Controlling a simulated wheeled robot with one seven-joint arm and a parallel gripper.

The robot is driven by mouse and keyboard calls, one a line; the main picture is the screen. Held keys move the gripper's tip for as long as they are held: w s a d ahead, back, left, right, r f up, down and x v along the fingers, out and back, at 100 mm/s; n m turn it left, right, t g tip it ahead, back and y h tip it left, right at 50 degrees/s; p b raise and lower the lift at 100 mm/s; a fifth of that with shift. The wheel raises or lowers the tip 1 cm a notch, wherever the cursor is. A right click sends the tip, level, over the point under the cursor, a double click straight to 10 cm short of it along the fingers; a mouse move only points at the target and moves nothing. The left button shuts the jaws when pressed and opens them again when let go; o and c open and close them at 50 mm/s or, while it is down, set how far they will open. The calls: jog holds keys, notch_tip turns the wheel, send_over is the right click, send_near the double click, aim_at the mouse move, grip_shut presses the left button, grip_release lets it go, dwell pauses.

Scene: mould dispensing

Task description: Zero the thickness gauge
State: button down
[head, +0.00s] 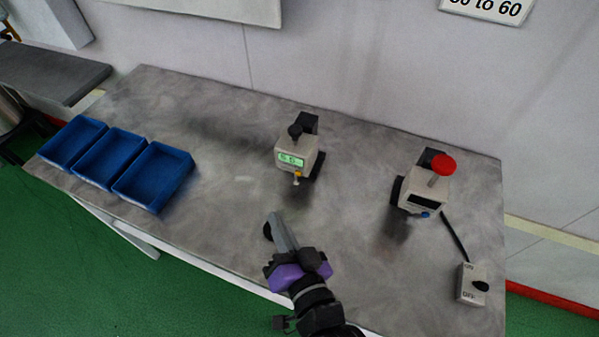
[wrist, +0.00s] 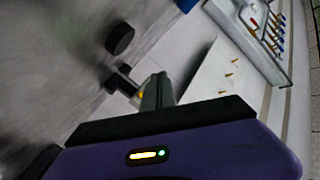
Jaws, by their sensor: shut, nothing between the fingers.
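The thickness gauge (head: 297,158) is a pale box with a lit green display, a black knob on top and a small yellow part low on its front. It stands upright at the middle of the table. I cannot read the display digits. My gripper (head: 272,217) is shut and empty, in front of and below the gauge in the head view, apart from it. In the wrist view my shut fingers (wrist: 158,90) cover part of a pale and dark object with a yellow spot, probably the gauge.
Several blue trays (head: 187,158) stand at the table's left. At the right are a device with a red mushroom button (head: 443,164) and a cabled switch box (head: 468,294). The grey table (head: 225,130) is clear between trays and gauge. A wall stands behind.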

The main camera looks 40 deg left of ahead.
aim_at(299, 173)
jog(key=w, duration=0.2)
jog(key=w+a+b, duration=0.1)
jog(key=w, duration=0.1)
jog(key=w+b, duration=0.1)
jog(key=w, duration=0.1)
jog(key=shift+a+f, duration=0.1)
jog(key=shift+a, duration=0.2)
jog(key=shift+w+a+b, duration=0.25)
jog(key=shift+w+b, duration=0.3)
jog(key=shift+w, duration=0.5)
jog(key=shift+w, duration=0.1)
dwell(0.9)
jog(key=shift+w+a, duration=0.1)
jog(key=shift+w, duration=0.15)
jog(key=shift+w+b, duration=0.45)
jog(key=shift+b, duration=0.05)
dwell(0.6)
jog(key=shift+s, duration=0.15)
jog(key=shift+s+p, duration=0.3)
jog(key=shift+s, duration=0.4)
